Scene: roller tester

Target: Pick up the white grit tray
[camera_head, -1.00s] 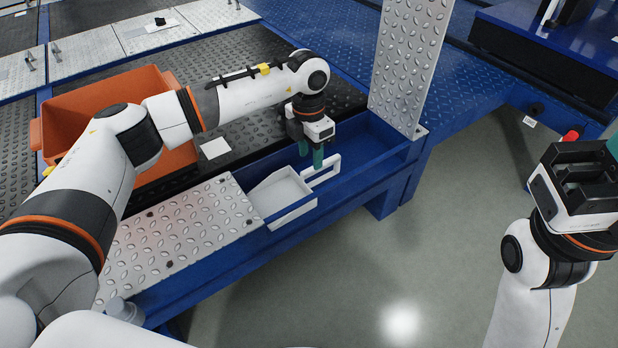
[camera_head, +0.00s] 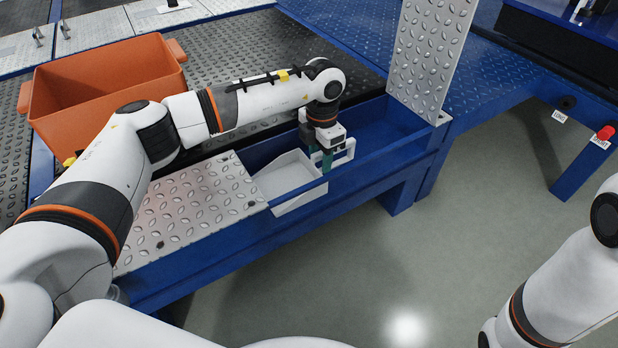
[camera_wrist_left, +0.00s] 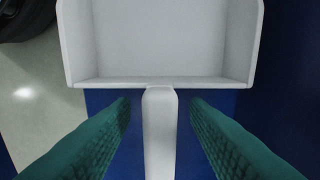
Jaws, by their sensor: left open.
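In the left wrist view the open left gripper (camera_wrist_left: 160,115) shows gaps between both fingers and the handle. My right gripper is out of the frame; only part of its arm shows at lower right.
The blue trough (camera_head: 375,125) has free room right of the tray. A patterned metal upright (camera_head: 430,60) stands at its right end. A patterned metal cover (camera_head: 190,210) lies left of the tray. An orange bin (camera_head: 100,85) stands behind my left arm.

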